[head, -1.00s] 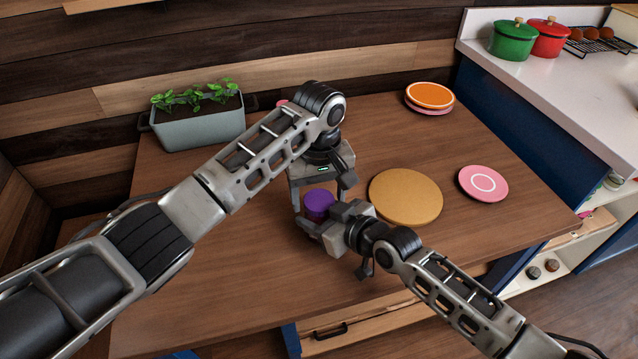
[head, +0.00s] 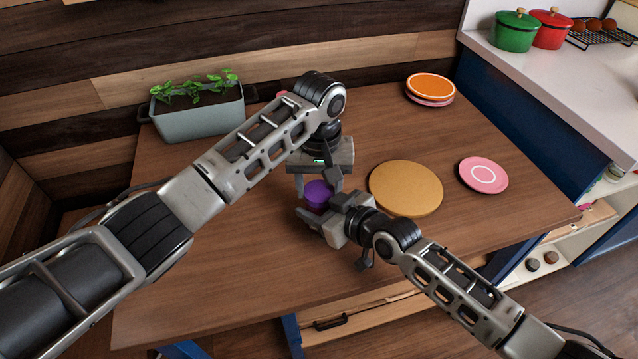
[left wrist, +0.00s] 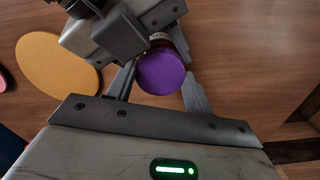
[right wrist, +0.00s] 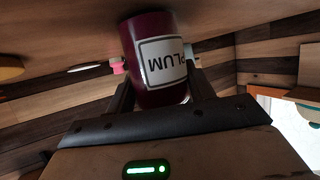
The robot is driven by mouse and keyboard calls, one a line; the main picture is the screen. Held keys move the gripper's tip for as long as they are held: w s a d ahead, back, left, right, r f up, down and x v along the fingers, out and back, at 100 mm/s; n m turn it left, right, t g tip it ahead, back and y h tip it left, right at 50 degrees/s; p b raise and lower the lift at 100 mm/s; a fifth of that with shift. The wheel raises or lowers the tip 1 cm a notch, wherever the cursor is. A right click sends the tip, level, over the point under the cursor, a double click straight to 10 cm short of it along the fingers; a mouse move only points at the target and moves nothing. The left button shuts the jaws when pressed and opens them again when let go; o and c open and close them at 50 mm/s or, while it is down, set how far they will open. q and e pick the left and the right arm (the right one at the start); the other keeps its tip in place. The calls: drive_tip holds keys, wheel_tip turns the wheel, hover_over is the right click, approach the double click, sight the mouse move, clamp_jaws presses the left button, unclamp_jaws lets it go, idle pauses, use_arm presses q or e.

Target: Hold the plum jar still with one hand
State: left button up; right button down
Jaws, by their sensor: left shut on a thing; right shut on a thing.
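The plum jar (right wrist: 155,45) is dark red with a white PLUM label, which appears upside down in the right wrist view. Its purple lid (head: 317,194) shows from above in the head view and fills the space between the fingers in the left wrist view (left wrist: 162,72). My left gripper (head: 318,186) is shut on the lid from behind and above. My right gripper (head: 316,212) is shut around the jar body, low and from the right. Most of the jar body is hidden in the head view. I cannot tell whether the lid is loose on the jar.
A round tan board (head: 406,188) lies just right of the grippers, with a pink plate (head: 484,175) beyond it. Stacked orange and pink plates (head: 430,88) are at the back right. A grey planter (head: 198,119) stands back left. The table front (head: 230,285) is clear.

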use_arm(q)
drive_tip(key=o, duration=1.1)
drive_tip(key=shift+r, duration=2.3)
drive_tip(key=shift+c, duration=0.4)
wheel_tip(320, 180, up, 4)
drive_tip(key=n, duration=0.3)
drive_tip(key=shift+f, duration=0.25)
drive_tip(key=shift+f, duration=4.05)
